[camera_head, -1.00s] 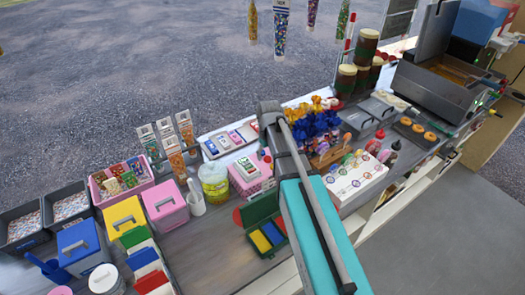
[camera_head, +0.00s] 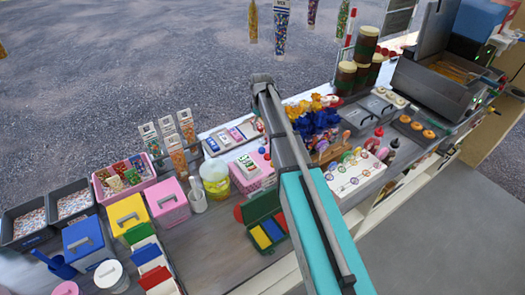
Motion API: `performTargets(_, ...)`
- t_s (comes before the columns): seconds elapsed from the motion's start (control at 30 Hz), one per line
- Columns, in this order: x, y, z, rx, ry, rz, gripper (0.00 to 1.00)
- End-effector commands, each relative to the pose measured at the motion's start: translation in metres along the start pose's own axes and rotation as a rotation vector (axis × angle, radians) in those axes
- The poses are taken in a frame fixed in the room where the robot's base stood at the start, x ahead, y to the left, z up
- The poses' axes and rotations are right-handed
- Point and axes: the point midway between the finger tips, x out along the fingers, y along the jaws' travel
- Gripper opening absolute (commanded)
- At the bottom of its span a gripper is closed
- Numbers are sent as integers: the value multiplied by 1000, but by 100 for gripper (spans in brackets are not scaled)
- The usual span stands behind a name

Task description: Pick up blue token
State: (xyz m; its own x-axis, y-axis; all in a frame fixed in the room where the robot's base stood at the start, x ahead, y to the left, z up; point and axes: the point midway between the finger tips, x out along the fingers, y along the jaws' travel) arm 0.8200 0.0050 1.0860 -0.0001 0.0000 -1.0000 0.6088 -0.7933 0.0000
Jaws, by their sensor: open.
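I cannot make out for certain which thing is the blue token. An open green box (camera_head: 259,215) on the counter, just left of my arm, holds a yellow piece (camera_head: 261,237) and a blue piece (camera_head: 273,229) side by side. They are too small to tell whether either is made of tokens. My arm crosses the middle of the picture from the bottom right, in front of part of the counter. My gripper does not show in this view.
Pink (camera_head: 167,202), yellow (camera_head: 127,217) and blue (camera_head: 87,243) lidded boxes stand at the left. A white board with lollipops (camera_head: 352,177) lies to the right of my arm.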

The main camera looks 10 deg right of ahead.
Motion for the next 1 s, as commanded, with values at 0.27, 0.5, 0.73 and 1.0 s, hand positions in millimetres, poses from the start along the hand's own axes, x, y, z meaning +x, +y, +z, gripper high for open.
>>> performTargets(0.27, 14, 0, 0, 1, 0, 0, 87)
performTargets(0.5, 32, 0, 0, 1, 0, 0, 87)
performTargets(0.73, 49, 0, 0, 1, 0, 0, 87)
performTargets(1.0, 69, 0, 0, 1, 0, 0, 87)
